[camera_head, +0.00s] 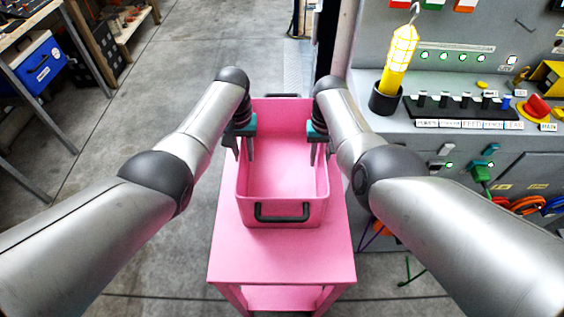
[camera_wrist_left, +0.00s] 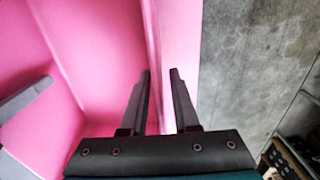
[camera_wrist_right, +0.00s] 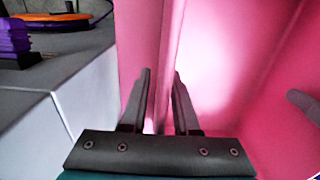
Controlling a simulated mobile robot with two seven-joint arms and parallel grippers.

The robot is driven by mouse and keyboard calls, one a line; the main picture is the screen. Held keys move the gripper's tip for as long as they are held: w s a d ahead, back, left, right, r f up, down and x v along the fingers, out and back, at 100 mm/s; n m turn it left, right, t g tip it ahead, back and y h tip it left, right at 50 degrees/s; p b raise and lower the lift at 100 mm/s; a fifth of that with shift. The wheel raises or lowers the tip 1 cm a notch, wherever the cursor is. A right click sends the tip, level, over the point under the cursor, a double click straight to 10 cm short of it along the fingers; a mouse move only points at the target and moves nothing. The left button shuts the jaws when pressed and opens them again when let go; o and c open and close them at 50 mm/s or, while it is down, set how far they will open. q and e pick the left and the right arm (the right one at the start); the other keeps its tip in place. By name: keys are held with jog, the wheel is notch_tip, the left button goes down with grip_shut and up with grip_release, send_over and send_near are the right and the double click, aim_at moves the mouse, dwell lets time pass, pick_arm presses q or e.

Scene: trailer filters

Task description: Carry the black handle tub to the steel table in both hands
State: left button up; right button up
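The tub (camera_head: 281,211) is a deep pink box with a black handle (camera_head: 282,213) on its near end; another dark handle shows at its far end. It stands upright on a pink stand (camera_head: 282,253) and looks empty. My left gripper (camera_head: 244,157) points down over the tub's left wall, one finger inside and one outside; the left wrist view (camera_wrist_left: 160,72) shows a gap between the fingers. My right gripper (camera_head: 319,161) straddles the right wall likewise, also with a gap in the right wrist view (camera_wrist_right: 162,72). Neither clearly presses the wall. I cannot identify the steel table.
A grey panel bench (camera_head: 440,137) stands close on the right, with a yellow lamp (camera_head: 399,55) in a black cup and a row of switches. A metal-legged bench and a blue box (camera_head: 41,63) are at the left. Concrete floor (camera_head: 165,75) is clear between.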

pick_arm(q)
grip_shut()
pick_arm(e)
grip_shut()
dwell(0.9)
